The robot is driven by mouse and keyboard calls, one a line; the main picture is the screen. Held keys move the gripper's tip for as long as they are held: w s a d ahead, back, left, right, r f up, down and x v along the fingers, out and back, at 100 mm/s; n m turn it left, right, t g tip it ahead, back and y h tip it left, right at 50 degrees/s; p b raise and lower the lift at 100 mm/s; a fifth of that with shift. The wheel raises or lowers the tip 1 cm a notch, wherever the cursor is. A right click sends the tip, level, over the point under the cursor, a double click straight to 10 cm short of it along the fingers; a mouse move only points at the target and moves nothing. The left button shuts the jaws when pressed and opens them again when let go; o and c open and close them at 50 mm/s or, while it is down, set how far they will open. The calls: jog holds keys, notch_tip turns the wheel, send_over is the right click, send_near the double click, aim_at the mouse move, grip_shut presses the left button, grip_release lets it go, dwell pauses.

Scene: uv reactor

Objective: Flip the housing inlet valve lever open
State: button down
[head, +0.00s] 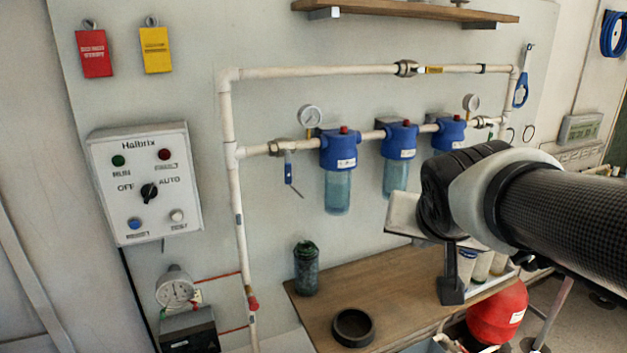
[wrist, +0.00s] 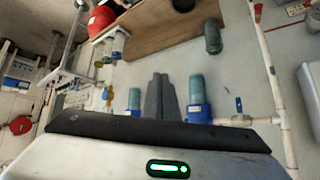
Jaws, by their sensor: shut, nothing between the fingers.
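The housing inlet valve (head: 283,147) sits on the white pipe left of the first blue filter housing (head: 339,150). Its blue lever (head: 289,172) hangs down, across the line of the pipe, in the head view. The lever (wrist: 239,105) also shows in the wrist view, right of the fingers, with its blue end pointing up in that picture. My gripper (head: 452,297) is at the right in the head view, fingers pointing down in front of the wooden bench, well apart from the lever. In the wrist view the gripper's fingers (wrist: 161,78) are together and empty.
Two more filter housings (head: 398,140) (head: 449,132) follow on the pipe. A control box (head: 145,185) is on the left wall. The wooden bench (head: 400,300) holds a dark green cylinder (head: 306,270) and a black ring (head: 353,328). The space before the lever looks clear.

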aim_at(288, 171)
jog(key=w+a+m+t+y+b, duration=0.3)
jog(key=w+t, duration=0.2)
jog(key=w, duration=1.5)
jog(key=w+a+f+m+y+b, duration=0.2)
jog(key=w+a+y, duration=0.4)
jog(key=y, duration=0.3)
jog(key=shift+w+a+f+m+y, duration=0.15)
jog(key=shift+a+f+m+y, duration=0.35)
jog(key=shift+m, duration=0.4)
jog(key=shift+f, duration=0.1)
jog(key=w+a, duration=0.6)
jog(key=a, duration=0.3)
jog(key=shift+w+a+b, duration=0.25)
jog(key=shift+a+b, duration=0.1)
